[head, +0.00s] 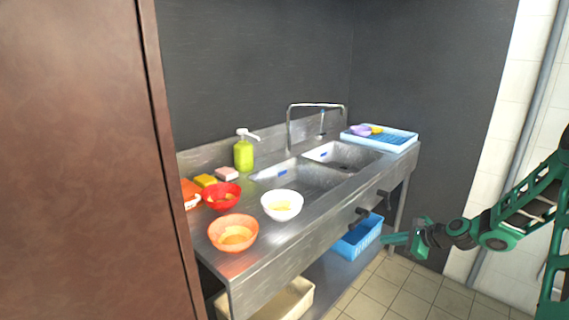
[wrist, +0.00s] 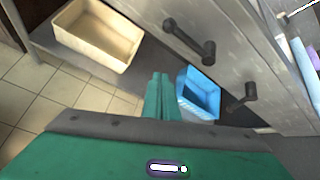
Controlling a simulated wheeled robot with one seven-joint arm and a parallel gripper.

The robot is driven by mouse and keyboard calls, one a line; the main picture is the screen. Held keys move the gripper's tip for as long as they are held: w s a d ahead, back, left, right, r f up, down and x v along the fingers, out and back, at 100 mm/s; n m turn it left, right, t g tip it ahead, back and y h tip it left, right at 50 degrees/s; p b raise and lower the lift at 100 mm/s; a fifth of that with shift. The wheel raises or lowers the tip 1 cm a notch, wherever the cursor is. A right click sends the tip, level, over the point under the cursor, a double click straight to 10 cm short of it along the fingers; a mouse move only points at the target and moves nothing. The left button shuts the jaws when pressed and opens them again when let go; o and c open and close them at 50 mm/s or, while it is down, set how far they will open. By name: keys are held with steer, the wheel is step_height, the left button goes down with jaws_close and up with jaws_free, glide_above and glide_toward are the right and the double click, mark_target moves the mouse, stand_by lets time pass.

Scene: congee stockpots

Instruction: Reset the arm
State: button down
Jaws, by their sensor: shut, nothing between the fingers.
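My green arm reaches in from the right in the head view. My gripper (head: 394,239) is in front of the sink counter (head: 300,231), low near its lower shelf and apart from it. In the wrist view my gripper (wrist: 160,78) has its two green fingers together, with nothing between them. Behind the fingers are the lower shelf and floor.
On the counter are an orange bowl (head: 233,233), a red bowl (head: 222,196), a white bowl (head: 282,205), a green pump bottle (head: 243,155) and a blue tray (head: 398,142). Below are a blue crate (head: 357,241) and a cream bin (wrist: 98,34). Tiled floor (head: 400,295) is clear.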

steer(key=s+r+n+g+h, duration=0.2)
steer(key=s+r+n, duration=0.3)
steer(key=s, duration=1)
steer(key=s+r+n+g+h, duration=0.2)
steer(key=s+r+n+g, duration=0.2)
steer(key=s, duration=1.2)
steer(key=s+d+r+n+g+h, duration=0.1)
steer(key=s+r+n, duration=0.6)
steer(key=s, duration=0.8)
steer(key=shift+s+r+g+h, duration=0.2)
steer(key=shift+r+g+h, duration=0.3)
steer(key=shift+g, duration=0.4)
steer(key=shift+w, duration=0.15)
steer(key=shift+w+f, duration=0.25)
steer(key=shift+w, duration=0.25)
